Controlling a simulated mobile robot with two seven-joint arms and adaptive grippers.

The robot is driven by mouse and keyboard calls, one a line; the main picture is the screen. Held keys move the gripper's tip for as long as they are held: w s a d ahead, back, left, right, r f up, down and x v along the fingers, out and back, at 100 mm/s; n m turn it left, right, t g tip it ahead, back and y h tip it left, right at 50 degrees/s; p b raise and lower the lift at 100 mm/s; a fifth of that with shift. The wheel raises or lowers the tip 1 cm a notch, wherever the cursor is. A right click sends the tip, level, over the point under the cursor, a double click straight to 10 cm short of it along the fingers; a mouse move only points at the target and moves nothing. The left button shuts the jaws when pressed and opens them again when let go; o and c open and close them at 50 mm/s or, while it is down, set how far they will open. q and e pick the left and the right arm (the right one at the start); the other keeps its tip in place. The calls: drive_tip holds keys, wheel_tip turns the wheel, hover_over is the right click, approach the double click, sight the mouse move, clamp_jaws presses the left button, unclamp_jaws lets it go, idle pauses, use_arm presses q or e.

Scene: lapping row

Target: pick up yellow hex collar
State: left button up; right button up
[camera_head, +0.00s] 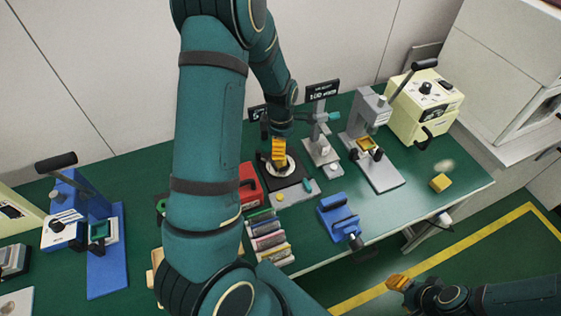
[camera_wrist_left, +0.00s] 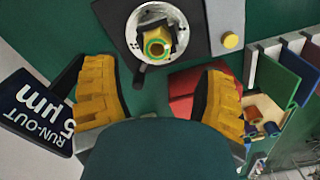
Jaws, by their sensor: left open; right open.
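A yellow collar-like piece (camera_wrist_left: 157,42) with a green-rimmed round opening sits in a round metal holder (camera_wrist_left: 133,36) in the left wrist view; I take it for the yellow hex collar. Its hex outline is hard to make out. My left gripper (camera_wrist_left: 160,98) is open, its yellow fingers spread wide and the piece ahead of them, apart from both. In the head view my left gripper (camera_head: 279,152) hangs over the holder on its black plate (camera_head: 297,184) and hides the piece. My right gripper (camera_head: 399,283) is open and empty, off the table's front at the lower right.
A red box (camera_head: 249,184) and a rack of coloured pieces (camera_head: 268,238) stand close to the left gripper. A labelled stand (camera_head: 319,130), a grey press (camera_head: 370,150) and a blue vise (camera_head: 339,217) are to the right. A yellow block (camera_head: 440,182) lies near the table's right end.

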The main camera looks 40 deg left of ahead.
use_arm(q)
wheel_tip(320, 180, down, 7)
drive_tip(key=shift+w+a+f+b, duration=0.1)
drive_tip(key=shift+w+f+b, duration=0.1)
drive_tip(key=shift+b, duration=0.35)
drive_tip(key=shift+r, duration=0.1)
clamp_jaws()
